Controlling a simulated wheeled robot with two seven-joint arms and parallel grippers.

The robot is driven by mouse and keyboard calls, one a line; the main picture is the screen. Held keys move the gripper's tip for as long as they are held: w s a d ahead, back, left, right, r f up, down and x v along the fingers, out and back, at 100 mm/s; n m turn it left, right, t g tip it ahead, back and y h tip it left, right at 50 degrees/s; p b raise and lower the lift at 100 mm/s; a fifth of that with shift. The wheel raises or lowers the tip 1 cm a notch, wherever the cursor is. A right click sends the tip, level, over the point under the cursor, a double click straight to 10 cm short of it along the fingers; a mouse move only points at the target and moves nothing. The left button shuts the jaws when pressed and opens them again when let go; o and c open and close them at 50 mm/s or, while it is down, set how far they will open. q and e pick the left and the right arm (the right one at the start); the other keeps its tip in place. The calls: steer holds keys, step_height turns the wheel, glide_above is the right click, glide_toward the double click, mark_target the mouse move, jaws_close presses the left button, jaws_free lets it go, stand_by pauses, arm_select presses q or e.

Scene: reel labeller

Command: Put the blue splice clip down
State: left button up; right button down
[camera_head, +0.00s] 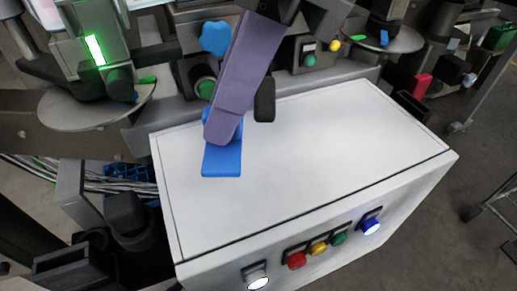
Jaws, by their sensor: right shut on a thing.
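The blue splice clip (221,160) shows at the left part of the white cabinet top (330,125). Its lower flat end sticks out below my right gripper, and its upper part is hidden behind the purple finger. My right gripper (242,118) comes down from the top of the view, with a long purple finger in front and a dark fingertip to its right. It is shut on the clip. I cannot tell whether the clip touches the cabinet top or hangs just above it. My left gripper is not in view.
The cabinet top is clear to the right. Its front carries red (297,260), yellow, green and blue buttons. A round grey plate (75,118) stands at the left and another at the back right. A blue lobed knob (215,37) shows behind the gripper.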

step_height(320, 180, down, 6)
steer(key=shift+f+b, duration=0.15)
steer(key=shift+b, duration=0.2)
steer(key=shift+f, duration=0.2)
steer(key=c, duration=2.2)
jaws_free()
steer(key=shift+f, duration=0.1)
steer(key=o, duration=0.5)
